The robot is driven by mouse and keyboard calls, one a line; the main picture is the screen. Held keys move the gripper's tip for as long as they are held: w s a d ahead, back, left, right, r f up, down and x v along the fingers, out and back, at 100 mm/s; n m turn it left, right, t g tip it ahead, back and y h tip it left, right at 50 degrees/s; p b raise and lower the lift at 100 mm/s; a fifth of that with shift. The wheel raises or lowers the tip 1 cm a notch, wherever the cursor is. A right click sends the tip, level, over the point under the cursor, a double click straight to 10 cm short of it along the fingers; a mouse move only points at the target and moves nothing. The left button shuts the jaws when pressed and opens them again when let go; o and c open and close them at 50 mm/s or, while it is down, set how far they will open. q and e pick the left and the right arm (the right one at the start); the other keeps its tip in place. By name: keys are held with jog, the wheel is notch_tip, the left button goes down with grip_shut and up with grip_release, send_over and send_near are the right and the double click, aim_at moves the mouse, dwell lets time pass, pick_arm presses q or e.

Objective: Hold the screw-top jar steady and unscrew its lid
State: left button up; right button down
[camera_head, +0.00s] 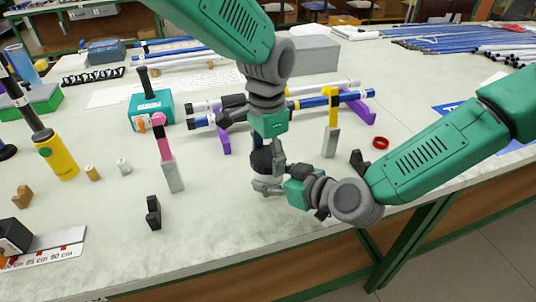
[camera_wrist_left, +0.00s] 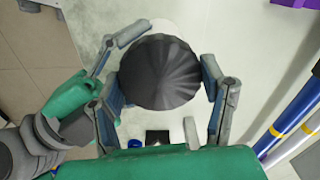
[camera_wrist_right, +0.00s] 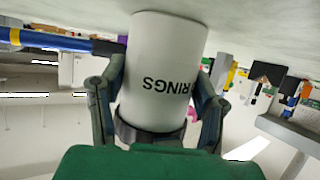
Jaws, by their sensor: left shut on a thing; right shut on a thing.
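The jar's black ridged lid (camera_wrist_left: 160,72) shows from above in the left wrist view, between the fingers of my left gripper (camera_wrist_left: 158,58), which is shut on it. The white jar body (camera_wrist_right: 166,60), with upside-down letters "RINGS", fills the middle of the right wrist view. My right gripper (camera_wrist_right: 157,80) is shut on it from the side. In the head view my left gripper (camera_head: 264,158) comes down from above and my right gripper (camera_head: 270,184) reaches in from the right, low near the table. The two grippers hide most of the jar there.
A yellow-topped grey block (camera_head: 332,130) and red ring (camera_head: 380,142) stand to the right. A pink-topped block (camera_head: 168,160) and black holder (camera_head: 153,213) stand left. The table's front edge is close.

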pick_arm(q)
jog(key=shift+d, duration=0.15)
jog(key=o, duration=1.3)
